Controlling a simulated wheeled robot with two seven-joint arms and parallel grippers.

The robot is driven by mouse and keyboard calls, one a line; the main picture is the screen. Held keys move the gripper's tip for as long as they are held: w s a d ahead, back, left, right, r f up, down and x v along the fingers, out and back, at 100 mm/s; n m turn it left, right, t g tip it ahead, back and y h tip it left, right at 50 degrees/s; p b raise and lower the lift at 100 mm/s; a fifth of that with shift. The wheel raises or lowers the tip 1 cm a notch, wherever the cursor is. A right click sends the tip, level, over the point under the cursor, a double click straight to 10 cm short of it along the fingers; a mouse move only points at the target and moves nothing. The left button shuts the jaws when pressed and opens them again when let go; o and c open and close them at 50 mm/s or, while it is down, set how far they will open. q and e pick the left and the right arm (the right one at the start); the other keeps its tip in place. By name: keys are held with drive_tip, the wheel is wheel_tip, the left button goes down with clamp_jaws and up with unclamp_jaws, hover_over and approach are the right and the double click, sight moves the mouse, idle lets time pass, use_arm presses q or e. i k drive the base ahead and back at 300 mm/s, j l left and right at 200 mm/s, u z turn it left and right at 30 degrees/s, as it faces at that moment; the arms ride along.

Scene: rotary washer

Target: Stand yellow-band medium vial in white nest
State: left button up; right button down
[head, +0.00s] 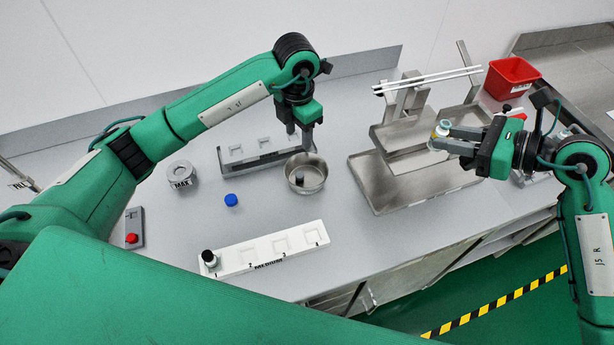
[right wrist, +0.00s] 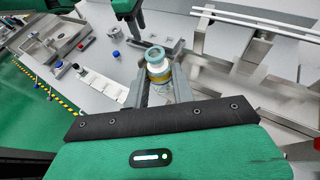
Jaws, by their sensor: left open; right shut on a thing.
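The yellow-band vial (head: 442,129) is held by my right gripper (head: 437,139), well above the bench at the right. In the right wrist view the vial (right wrist: 158,72) sits between the fingers, with a teal rim on top, a yellow band and a clear body below. The white nest (head: 285,248) marked MEDIUM lies at the bench front, with numbered square sockets. My left gripper (head: 304,140) is open, pointing down above the metal bowl's back edge.
A metal bowl (head: 319,175) holds a dark piece. A blue cap (head: 231,199), a grey MAX cylinder (head: 181,180) and a red-button box (head: 134,216) lie left. Another socketed rack (head: 265,158) is behind. A stepped metal stand (head: 400,185) and red bin (head: 512,76) are right.

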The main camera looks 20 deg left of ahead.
sight(249, 257)
drive_tip(key=k+l, duration=0.2)
drive_tip(key=k, duration=0.3)
drive_tip(key=k+l, duration=0.2)
drive_tip(key=k, duration=0.25)
drive_tip(key=k+l, duration=0.2)
drive_tip(key=k, duration=0.3)
